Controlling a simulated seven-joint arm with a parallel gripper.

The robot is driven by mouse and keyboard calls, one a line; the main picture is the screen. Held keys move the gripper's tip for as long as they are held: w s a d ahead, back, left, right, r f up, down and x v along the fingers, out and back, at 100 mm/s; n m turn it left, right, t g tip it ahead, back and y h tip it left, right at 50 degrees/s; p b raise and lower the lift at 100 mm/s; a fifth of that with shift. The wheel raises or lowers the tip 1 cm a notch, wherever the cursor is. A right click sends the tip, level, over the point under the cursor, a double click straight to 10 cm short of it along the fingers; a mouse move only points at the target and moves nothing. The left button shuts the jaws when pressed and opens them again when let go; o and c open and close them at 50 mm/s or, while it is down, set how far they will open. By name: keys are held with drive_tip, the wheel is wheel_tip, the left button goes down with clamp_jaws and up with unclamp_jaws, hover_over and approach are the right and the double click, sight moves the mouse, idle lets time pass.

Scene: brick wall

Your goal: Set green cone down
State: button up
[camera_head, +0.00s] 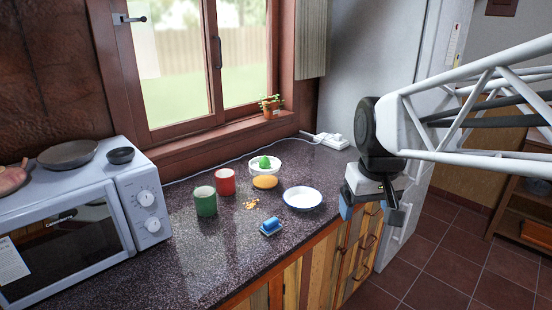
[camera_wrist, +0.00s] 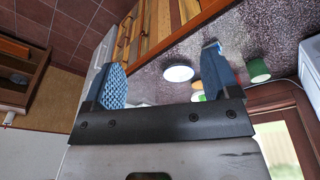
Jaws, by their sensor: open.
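The green cone (camera_head: 265,163) sits in a white bowl (camera_head: 281,170) towards the back of the counter, by the window, in the head view. My gripper (camera_head: 373,212) is far to the right of it, over the counter's right end and front edge. Its blue-padded fingers are wide apart with nothing between them; they also show in the wrist view (camera_wrist: 164,57). In the wrist view a small patch of green and orange shows beside the right finger, too small and covered to identify.
A white dish (camera_head: 303,198) lies nearest my gripper. A yellow item (camera_head: 265,182), red mug (camera_head: 225,182), green mug (camera_head: 205,201) and blue block (camera_head: 271,226) stand further left. A microwave (camera_head: 150,198) fills the left end. A power strip (camera_head: 333,141) lies at the back.

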drive_tip(key=w+a+r+n, duration=0.1)
drive_tip(key=w+a, duration=0.1)
drive_tip(key=w, duration=0.5)
drive_tip(key=w+a+r+n, duration=0.1)
drive_tip(key=w+a+r, duration=0.1)
drive_tip(key=w, duration=0.6)
drive_tip(key=n+g, duration=0.2)
drive_tip(key=n, duration=0.5)
hover_over(265, 161)
drive_tip(key=w, duration=0.1)
drive_tip(key=f, duration=1.4)
drive_tip(key=shift+d+f, duration=0.15)
drive_tip(key=shift+d, duration=0.05)
drive_tip(key=shift+w+a+f, duration=0.2)
drive_tip(key=shift+w+a, duration=0.05)
drive_tip(key=shift+w, duration=0.05)
drive_tip(key=shift+f, duration=1.3)
